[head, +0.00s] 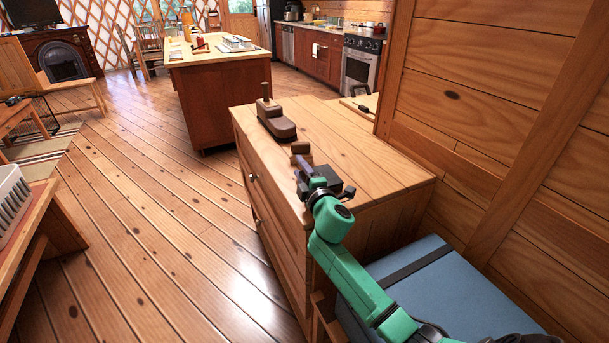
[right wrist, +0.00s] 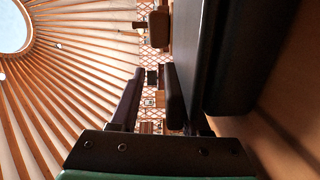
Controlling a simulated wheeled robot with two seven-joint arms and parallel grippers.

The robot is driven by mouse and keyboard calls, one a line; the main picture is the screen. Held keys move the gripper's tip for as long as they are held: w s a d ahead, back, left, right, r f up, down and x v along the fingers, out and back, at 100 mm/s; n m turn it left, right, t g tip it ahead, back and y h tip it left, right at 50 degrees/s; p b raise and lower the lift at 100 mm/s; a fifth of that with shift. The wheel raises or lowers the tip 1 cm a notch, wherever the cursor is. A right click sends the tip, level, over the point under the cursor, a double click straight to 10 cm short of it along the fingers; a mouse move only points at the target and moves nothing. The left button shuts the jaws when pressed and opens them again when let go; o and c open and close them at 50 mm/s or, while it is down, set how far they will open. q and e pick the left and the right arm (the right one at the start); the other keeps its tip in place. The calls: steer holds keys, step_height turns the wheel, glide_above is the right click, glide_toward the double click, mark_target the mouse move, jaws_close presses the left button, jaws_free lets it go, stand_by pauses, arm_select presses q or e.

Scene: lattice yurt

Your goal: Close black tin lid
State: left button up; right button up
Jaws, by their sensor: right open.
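A dark, box-like shape that I take for the black tin (head: 338,181) is at the near end of the wooden dresser top, largely hidden behind my gripper in the head view. In the right wrist view its dark sides (right wrist: 245,55) loom large, right beside the fingers. I cannot tell lid from body, or how far the lid is raised. My right gripper (head: 303,175) is at the tin's left side. It also shows in the right wrist view (right wrist: 152,75), fingers apart with nothing seen between them. Whether a finger touches the tin is unclear. My left gripper is out of view.
The dresser (head: 385,170) carries a small brown block (head: 300,147) just beyond the gripper and a larger brown object (head: 276,122) farther back. A wooden wall (head: 500,110) stands at the right. A blue-topped seat (head: 450,295) is in front. The dresser's right part is clear.

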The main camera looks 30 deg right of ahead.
steer(key=s, duration=0.4)
steer(key=s+a, duration=0.1)
steer(key=s, duration=0.9)
steer(key=shift+s+a+b, duration=0.2)
steer(key=shift+a+b, duration=0.05)
steer(key=shift+b, duration=0.05)
steer(key=shift+f, duration=0.1)
